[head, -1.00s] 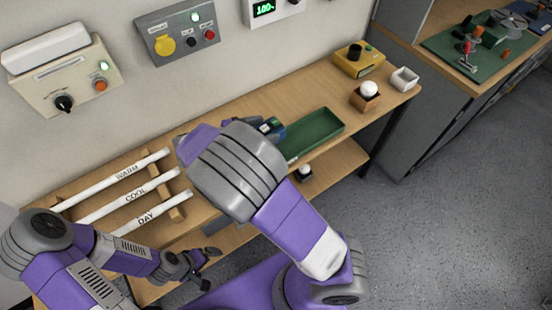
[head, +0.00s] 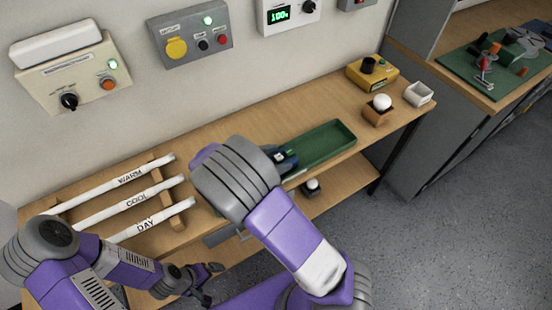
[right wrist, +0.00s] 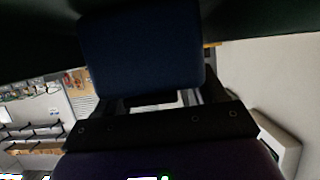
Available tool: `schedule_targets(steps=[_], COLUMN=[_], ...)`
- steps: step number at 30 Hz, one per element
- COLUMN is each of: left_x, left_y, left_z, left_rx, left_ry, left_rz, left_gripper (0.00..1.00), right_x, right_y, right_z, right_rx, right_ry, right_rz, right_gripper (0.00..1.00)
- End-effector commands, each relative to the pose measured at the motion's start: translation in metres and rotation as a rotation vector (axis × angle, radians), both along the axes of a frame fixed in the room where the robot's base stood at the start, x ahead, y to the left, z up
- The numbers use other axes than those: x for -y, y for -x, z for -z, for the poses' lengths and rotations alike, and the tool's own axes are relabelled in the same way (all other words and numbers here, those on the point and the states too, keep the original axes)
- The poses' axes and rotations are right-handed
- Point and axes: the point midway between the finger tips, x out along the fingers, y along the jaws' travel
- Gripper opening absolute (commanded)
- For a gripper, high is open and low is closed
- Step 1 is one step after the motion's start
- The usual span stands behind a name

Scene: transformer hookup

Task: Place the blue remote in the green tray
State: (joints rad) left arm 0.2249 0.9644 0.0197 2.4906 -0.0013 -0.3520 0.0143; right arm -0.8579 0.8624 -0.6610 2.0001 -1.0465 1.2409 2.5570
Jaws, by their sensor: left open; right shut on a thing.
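The green tray (head: 322,146) lies on the wooden bench, right of the picture's middle. My right gripper (head: 284,158) is at the tray's left end, mostly hidden behind my right wrist. It is shut on the blue remote, which fills the middle of the right wrist view as a dark blue block (right wrist: 142,55). In the head view the remote is largely hidden, and I cannot tell whether it touches the tray floor. My left gripper (head: 207,283) is open and empty, low in front of the bench.
White tubes marked WARM, COOL and DAY (head: 130,202) lie on a wooden rack at left. A yellow box (head: 372,74), a white bulb in a holder (head: 381,104) and a small white box (head: 419,94) stand right of the tray. Control boxes (head: 190,36) hang on the wall.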

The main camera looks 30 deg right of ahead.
Motion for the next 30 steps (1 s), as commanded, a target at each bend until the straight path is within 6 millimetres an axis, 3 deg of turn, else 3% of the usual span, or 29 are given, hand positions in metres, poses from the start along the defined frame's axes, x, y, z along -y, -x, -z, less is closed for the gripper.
schedule_targets(steps=[7,8,13,24,30], left_x=[0.000,0.000,0.000,0.000,0.000], left_y=[0.000,0.000,0.000,0.000,0.000], left_z=[0.004,0.004,0.003,-0.003,-0.010], left_rx=[0.000,0.000,0.000,0.000,0.000], left_ry=[0.000,0.000,0.000,0.000,0.000], left_rz=[0.000,0.000,0.000,0.000,0.000], left_gripper=[1.00,1.00,1.00,1.00,1.00], right_x=[0.000,0.000,0.000,0.000,-0.033], right_y=[0.000,0.000,0.000,0.000,0.001], right_z=[0.002,0.003,0.001,-0.003,-0.016], right_rx=[0.001,0.001,0.000,0.000,0.002], right_ry=[0.001,0.000,0.000,0.000,0.000], right_rz=[-0.001,-0.001,0.000,0.000,-0.005], right_gripper=[0.34,0.71,0.95,0.95,0.95])
